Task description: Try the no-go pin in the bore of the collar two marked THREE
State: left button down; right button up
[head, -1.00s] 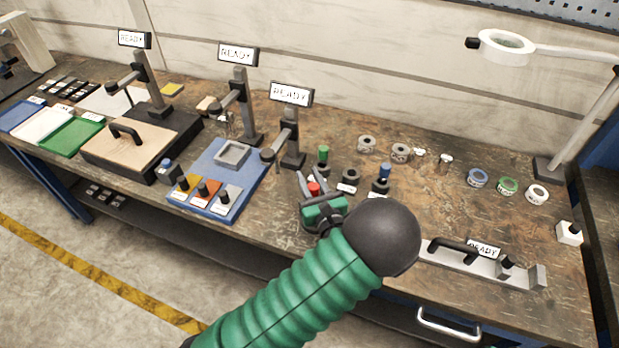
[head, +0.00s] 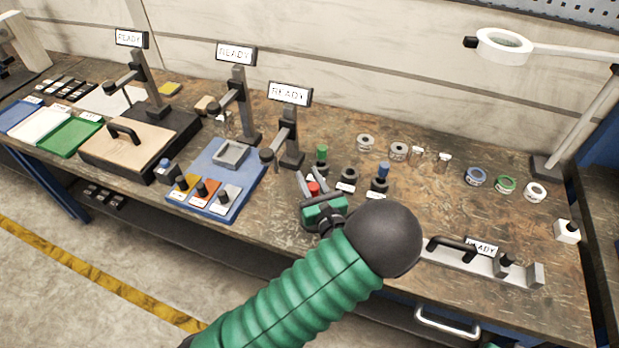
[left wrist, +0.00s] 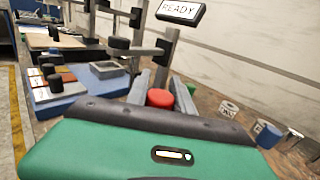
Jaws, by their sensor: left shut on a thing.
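My left gripper (head: 312,184) is shut on a red-capped pin (head: 314,188), near the table's front. The red cap also shows between the fingers in the left wrist view (left wrist: 160,97). The pin's lower part is hidden by the gripper. A dark collar (head: 349,174) with a white label stands to the right of the gripper, its open top showing. Farther right, a blue-capped piece (head: 383,169) stands at another dark labelled collar (head: 379,185). A green-capped piece (head: 322,151) stands just behind the gripper. The collar labels are too small to read. My right gripper is not in view.
Three READY signs (head: 289,93) top posts behind and left. A blue tray (head: 215,160) with colored blocks lies left. Several labelled rings (head: 476,177) stand at back right. A handled metal fixture (head: 470,262) lies front right. The table between rings and fixture is clear.

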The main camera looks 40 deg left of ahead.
pick_arm(q)
jog(key=shift+f, duration=0.35)
dwell(0.6)
dwell(0.6)
jog(key=shift+r+p, duration=0.45)
jog(key=shift+d+p, duration=0.3)
jog(key=shift+p, duration=0.25)
dwell(1.4)
